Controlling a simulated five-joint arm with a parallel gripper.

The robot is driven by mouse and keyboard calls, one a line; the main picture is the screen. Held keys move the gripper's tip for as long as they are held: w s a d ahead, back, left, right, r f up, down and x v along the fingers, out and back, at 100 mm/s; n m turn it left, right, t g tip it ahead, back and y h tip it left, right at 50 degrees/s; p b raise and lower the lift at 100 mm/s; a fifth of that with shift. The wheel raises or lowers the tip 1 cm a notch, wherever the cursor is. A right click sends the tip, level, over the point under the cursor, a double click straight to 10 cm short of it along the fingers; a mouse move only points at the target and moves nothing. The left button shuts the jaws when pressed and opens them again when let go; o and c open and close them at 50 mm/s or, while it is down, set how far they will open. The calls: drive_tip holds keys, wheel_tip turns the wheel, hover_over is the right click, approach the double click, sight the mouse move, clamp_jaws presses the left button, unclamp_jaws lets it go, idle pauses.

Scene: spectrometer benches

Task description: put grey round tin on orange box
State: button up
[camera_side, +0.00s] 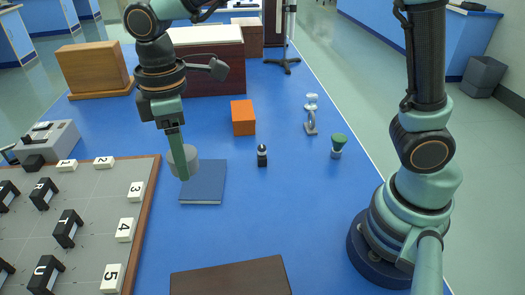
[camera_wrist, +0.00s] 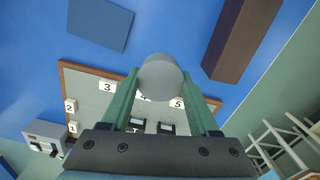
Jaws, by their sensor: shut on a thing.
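The grey round tin (camera_side: 191,160) is held at the tips of my gripper (camera_side: 181,165) in the side view. One green finger hides part of it. In the wrist view the tin (camera_wrist: 160,78) sits between the two fingertips (camera_wrist: 160,85) of my gripper, which is shut on it. The tin appears just behind the blue flat book in the side view; its exact height above the table is hard to tell. The orange box (camera_side: 243,118) stands on the blue table, to the right of and farther back than the tin. Its top looks bare.
The blue book (camera_side: 203,183) lies near the tin and also shows in the wrist view (camera_wrist: 100,24). A small black-based bottle (camera_side: 262,155) stands right of it. A lettered board (camera_side: 85,225) lies left, a dark brown block (camera_side: 230,277) in front. A green-topped item (camera_side: 338,145) stands right.

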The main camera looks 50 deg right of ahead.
drive_tip(key=w+d+r, duration=0.3)
drive_tip(key=w+d, duration=0.3)
drive_tip(key=w, duration=0.3)
wheel_tip(320, 180, up, 2)
hover_over(242, 115)
wheel_tip(242, 115, down, 19)
drive_tip(key=shift+d+r, duration=0.15)
drive_tip(key=shift+r, duration=0.05)
drive_tip(key=o, duration=1.3)
drive_tip(key=shift+f, duration=0.1)
drive_tip(key=shift+o, duration=0.2)
